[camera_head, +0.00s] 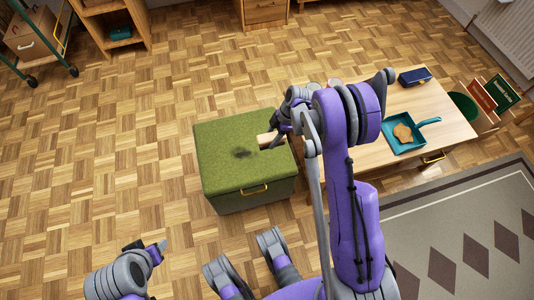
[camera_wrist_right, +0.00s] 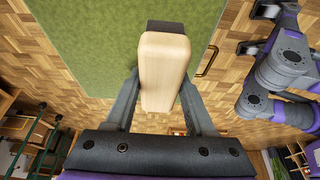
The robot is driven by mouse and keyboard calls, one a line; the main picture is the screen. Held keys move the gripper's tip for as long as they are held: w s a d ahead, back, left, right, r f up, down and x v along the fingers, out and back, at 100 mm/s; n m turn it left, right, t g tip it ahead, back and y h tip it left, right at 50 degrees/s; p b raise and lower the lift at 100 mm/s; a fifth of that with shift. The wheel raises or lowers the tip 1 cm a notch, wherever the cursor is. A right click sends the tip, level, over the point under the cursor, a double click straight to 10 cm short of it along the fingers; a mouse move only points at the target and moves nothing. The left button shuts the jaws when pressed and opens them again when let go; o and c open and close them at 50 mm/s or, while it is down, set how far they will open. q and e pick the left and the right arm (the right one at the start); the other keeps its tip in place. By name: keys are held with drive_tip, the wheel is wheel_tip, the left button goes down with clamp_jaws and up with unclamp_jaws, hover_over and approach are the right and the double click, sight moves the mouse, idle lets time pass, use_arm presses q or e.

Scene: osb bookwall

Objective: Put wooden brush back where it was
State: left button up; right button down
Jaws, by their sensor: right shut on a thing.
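The wooden brush (camera_head: 266,139) is a pale wooden block with a dark edge; it also shows in the right wrist view (camera_wrist_right: 163,72). My right gripper (camera_head: 278,134) is shut on it, with one finger on each side, above the green box (camera_head: 225,180). A dark patch lies on the box top, left of the brush. I cannot tell whether the brush touches the box. My left gripper (camera_head: 160,246) is at the lower left, apart from the box and empty; its finger gap is not clear.
A wooden table (camera_head: 449,131) stands right of the box. A patterned rug (camera_head: 440,225) lies in front. The parquet floor left of the green box is clear.

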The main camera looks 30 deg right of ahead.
wheel_tip(320, 180, down, 9)
drive_tip(key=shift+f+b, duration=0.15)
drive_tip(key=shift+b, duration=0.9)
drive_tip(key=shift+f, duration=0.15)
drive_tip(key=shift+c, duration=1.2)
unclamp_jaws()
